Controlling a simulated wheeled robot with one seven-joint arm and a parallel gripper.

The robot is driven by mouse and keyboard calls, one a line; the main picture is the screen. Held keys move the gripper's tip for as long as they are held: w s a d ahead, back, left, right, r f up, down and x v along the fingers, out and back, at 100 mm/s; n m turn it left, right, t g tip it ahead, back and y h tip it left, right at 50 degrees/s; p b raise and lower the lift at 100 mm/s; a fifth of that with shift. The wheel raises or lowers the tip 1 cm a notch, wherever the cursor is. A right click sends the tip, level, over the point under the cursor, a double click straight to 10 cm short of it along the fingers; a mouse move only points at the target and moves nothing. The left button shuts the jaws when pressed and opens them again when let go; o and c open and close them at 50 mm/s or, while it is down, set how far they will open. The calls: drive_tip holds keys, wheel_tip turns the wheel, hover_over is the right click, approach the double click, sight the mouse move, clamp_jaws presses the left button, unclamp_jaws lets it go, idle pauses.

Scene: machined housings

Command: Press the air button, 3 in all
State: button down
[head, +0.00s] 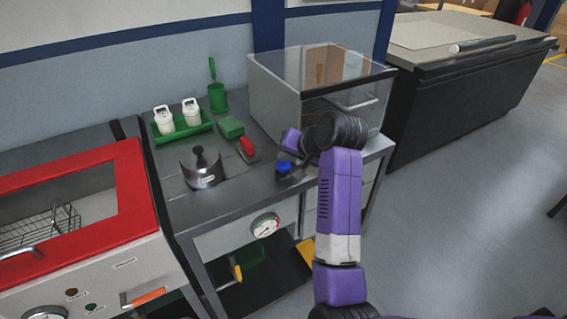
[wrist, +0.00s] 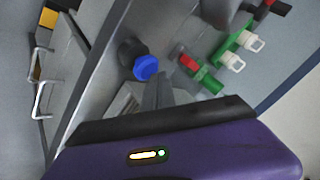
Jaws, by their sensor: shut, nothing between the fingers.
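A blue round button on a dark base (head: 283,167), which I take for the air button, stands on the grey bench near its front edge. Its blue cap (wrist: 146,67) also shows in the wrist view, with the dark body behind it. My gripper (wrist: 164,78) is shut and empty. In the wrist view its fingertips appear just right of the blue cap. I cannot tell whether they touch it. In the head view the fingers are mostly hidden by my arm and wrist. Whether the button is pressed down does not show.
A clear-lidded box (head: 283,98) stands behind my arm. Left of the button are a red-topped item (head: 247,147), a green block (head: 230,127), a green tray (head: 206,127) with white bottles, and a metal pot with a black knob (head: 204,178). A red-framed machine (head: 128,185) stands left.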

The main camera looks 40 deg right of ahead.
sight(286, 165)
drive_tip(key=shift+f+b, duration=0.35)
drive_tip(key=shift+f, duration=0.45)
idle(0.6)
idle(0.4)
drive_tip(key=shift+r+p, duration=1.2)
drive_tip(key=shift+p, duration=0.05)
drive_tip(key=shift+r, duration=0.1)
wheel_tip(286, 165, up, 5)
drive_tip(key=p, duration=0.5)
idle(2.0)
